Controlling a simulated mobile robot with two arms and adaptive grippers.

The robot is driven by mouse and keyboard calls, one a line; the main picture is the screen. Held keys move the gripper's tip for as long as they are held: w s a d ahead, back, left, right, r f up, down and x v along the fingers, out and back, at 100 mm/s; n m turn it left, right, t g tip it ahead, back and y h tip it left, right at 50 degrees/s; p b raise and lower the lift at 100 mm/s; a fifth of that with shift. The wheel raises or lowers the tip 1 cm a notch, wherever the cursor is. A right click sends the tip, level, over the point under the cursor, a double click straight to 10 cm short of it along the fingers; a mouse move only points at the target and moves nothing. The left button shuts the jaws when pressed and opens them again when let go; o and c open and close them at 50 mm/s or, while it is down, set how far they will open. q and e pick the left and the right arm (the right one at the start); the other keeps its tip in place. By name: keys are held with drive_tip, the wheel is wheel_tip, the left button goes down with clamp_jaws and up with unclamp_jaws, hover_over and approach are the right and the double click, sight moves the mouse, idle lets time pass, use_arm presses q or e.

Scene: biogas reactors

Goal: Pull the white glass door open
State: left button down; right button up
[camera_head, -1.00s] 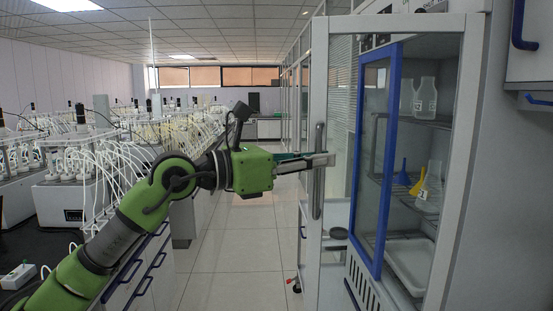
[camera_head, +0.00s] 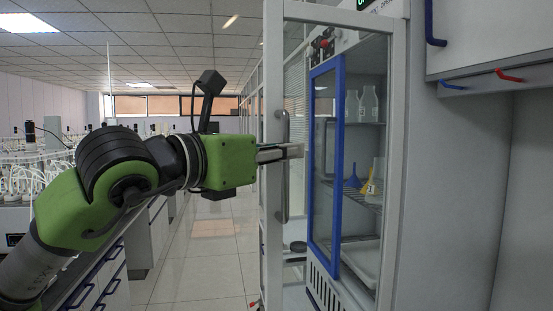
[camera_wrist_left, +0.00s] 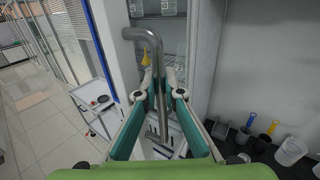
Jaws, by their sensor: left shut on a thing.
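The white glass door (camera_head: 272,75) stands in the middle of the head view, with a white frame and a clear pane. Its grey metal bar handle (camera_head: 282,190) is upright on the left stile. My left gripper (camera_head: 292,151) reaches it from the left and is shut on the handle. In the left wrist view, the handle (camera_wrist_left: 155,60) passes between the two teal-sided fingers of my left gripper (camera_wrist_left: 160,88). I cannot tell how far the door stands ajar. My right gripper is not in view.
A blue-framed glass panel (camera_head: 325,160) and shelves with bottles (camera_head: 369,105) and funnels show through the door. Grey-white cabinets (camera_head: 470,170) close off the right. Benches with tubing (camera_head: 35,180) stand at left. The tiled aisle (camera_head: 205,250) is clear.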

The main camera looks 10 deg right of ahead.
use_arm(q)
drive_tip(key=c, duration=2.4)
unclamp_jaws()
drive_tip(key=shift+w, duration=0.1)
drive_tip(key=shift+c, duration=0.2)
drive_tip(key=v, duration=1.2)
